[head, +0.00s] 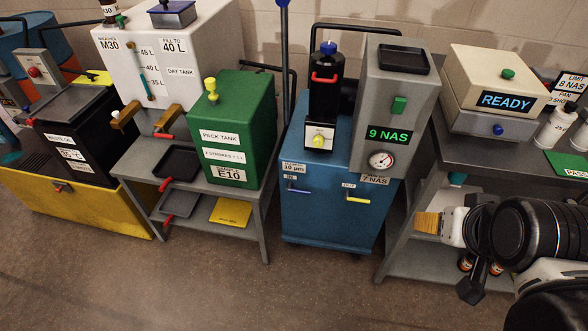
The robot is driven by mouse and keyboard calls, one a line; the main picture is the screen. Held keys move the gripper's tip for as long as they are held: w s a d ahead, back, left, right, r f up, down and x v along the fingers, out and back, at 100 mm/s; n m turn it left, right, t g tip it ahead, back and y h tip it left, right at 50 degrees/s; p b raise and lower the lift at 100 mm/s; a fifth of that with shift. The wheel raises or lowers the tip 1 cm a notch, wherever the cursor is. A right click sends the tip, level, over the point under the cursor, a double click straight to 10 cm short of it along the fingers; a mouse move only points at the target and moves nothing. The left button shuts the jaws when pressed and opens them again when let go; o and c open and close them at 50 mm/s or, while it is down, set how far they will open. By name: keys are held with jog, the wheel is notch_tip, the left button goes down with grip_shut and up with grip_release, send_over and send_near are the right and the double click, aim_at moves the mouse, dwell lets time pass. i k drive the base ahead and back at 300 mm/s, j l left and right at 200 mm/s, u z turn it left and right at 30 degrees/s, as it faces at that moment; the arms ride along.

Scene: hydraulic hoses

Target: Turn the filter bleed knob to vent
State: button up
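The tall black filter housing (326,95) stands upright on the blue cart (318,215) and has a red handle (325,78) across its front. A blue knob (328,47) sits on its top. A yellow knob (318,141) sits on a white plate at its base. The plate's marks are too small to read, so I cannot tell which knob is the bleed knob. My gripper (474,258) is at the lower right, well away from the filter, in front of the bench. Its fingers are partly hidden, and its opening is unclear.
A grey panel (393,105) reading "9 NAS" with a gauge (381,160) stands right of the filter. A green pack tank (240,125) stands left. The grey bench (450,145) is right. Floor before the cart is clear. A tan-tipped object (428,222) shows beside my gripper.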

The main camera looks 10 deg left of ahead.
aim_at(318, 141)
jog(key=l, duration=2.45)
